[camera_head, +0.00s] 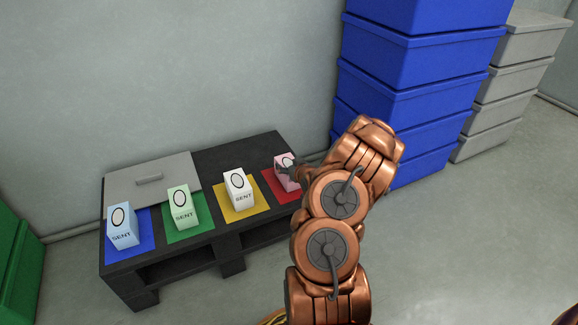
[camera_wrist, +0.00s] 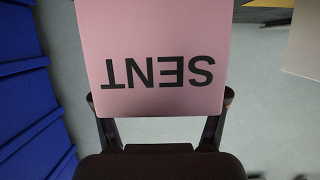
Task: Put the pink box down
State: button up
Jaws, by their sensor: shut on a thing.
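The pink box (camera_head: 283,178) is at the red mat (camera_head: 272,187), at the right end of the dark pallet. My gripper (camera_head: 296,171) reaches it from the right and is shut on it. In the wrist view the pink box (camera_wrist: 155,60) fills the upper middle, its "SENT" lettering upside down. A finger of my gripper (camera_wrist: 159,99) lies at each side of it. I cannot tell whether the box's underside touches the mat. My arm hides part of the mat's right side.
A white box (camera_head: 240,189) on a yellow mat (camera_head: 238,212), a green box (camera_head: 180,207) and a blue box (camera_head: 122,226) stand to the left on the pallet (camera_head: 240,155). A grey lid (camera_head: 175,170) lies behind them. Blue crates (camera_head: 410,75) are stacked behind my arm.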

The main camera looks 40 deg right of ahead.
jog(key=shift+f, duration=0.1)
jog(key=o, duration=1.2)
